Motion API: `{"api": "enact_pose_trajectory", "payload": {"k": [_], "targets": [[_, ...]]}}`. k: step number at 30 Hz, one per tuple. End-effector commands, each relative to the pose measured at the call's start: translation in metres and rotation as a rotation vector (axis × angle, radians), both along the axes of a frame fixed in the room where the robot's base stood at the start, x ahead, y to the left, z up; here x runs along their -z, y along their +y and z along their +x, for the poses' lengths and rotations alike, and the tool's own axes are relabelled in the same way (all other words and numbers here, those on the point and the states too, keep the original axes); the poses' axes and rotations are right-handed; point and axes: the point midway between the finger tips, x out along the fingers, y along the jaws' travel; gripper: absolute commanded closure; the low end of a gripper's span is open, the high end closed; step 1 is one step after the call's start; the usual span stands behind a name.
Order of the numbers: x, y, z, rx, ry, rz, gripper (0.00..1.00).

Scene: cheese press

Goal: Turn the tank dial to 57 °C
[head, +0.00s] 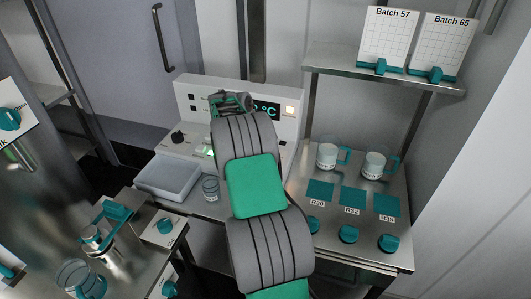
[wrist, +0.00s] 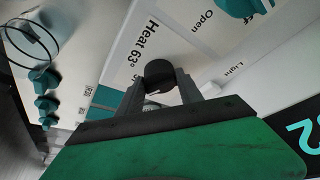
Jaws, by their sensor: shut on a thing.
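A white control panel (head: 190,98) stands at the back, with a dark display (head: 267,109) whose teal reading is partly covered by my arm; "°C" shows. My gripper (head: 232,101) is at the panel's upper middle. In the wrist view my gripper (wrist: 160,90) is shut on a round black knob (wrist: 159,72), with one finger on each side. The knob's pointer mark cannot be made out. The display's edge also shows in the wrist view (wrist: 305,135), with one digit like a 2. In the head view the held knob is hidden.
Another black knob (head: 178,136) sits lower left on the panel unit. A clear bin (head: 168,178) and a glass (head: 211,188) stand before it. Right of my arm, a steel table (head: 365,225) holds two jugs and teal knobs. Batch cards (head: 387,38) stand on the shelf above.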

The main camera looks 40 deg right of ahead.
Motion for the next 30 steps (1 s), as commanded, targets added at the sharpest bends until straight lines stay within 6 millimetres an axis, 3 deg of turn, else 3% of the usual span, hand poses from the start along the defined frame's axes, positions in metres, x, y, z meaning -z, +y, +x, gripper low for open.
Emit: {"api": "enact_pose_trajectory", "payload": {"k": [17,18,25,30], "targets": [[-0.001,-0.0008,0.0005,0.036,-0.002,-0.002,0.98],[-0.0011,-0.0009,0.0005,0.036,-0.002,-0.002,0.55],[-0.0006,-0.0004,0.0004,0.035,-0.001,-0.001,0.36],[-0.0003,-0.0002,0.0004,0.035,0.0,0.0,0.36]]}}
